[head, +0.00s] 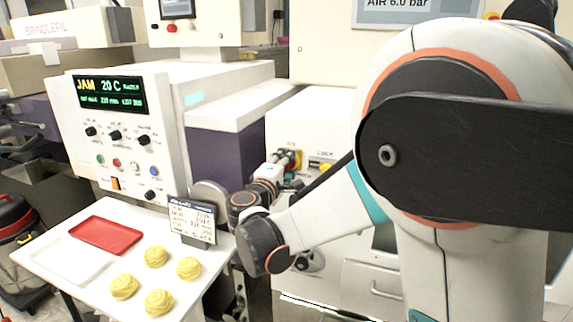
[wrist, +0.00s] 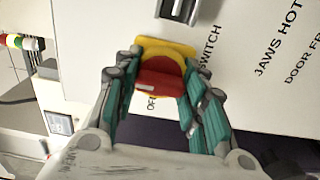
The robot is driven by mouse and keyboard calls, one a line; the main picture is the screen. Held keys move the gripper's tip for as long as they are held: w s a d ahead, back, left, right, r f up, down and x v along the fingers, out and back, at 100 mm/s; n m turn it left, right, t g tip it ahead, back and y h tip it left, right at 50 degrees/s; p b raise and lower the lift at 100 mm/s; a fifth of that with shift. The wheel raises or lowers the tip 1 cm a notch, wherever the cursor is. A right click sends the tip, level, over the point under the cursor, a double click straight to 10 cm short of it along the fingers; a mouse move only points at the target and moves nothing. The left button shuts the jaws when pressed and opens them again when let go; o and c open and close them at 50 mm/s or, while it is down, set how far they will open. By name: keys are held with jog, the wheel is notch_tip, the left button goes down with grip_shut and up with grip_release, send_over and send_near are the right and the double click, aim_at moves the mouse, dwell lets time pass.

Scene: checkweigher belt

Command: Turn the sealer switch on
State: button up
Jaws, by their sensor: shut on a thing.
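The sealer switch (wrist: 160,79) is a red rotary handle on a yellow backing plate, set on a white machine panel. In the wrist view part of the word "SWITCH" shows beside it and letters starting "OF" show near its lower left. My gripper (wrist: 159,98) has its fingers on either side of the red handle and is shut on it. In the head view the red and yellow switch (head: 288,159) is small, with my gripper (head: 287,183) against it. The fingers hide part of the handle, and I cannot tell its exact setting.
A yellow piece under the word "LOCK" (head: 322,164) sits right of the switch. A control panel (head: 112,130) with a "JAM" display stands left. A white table (head: 70,280) holds a red tray (head: 106,236), several yellow pastries (head: 155,257) and a small sign (head: 192,220).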

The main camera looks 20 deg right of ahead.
jog(key=o, duration=1.1)
jog(key=v, duration=0.7)
jog(key=shift+s+a, duration=0.15)
jog(key=shift+s, duration=0.05)
jog(key=shift+w, duration=0.1)
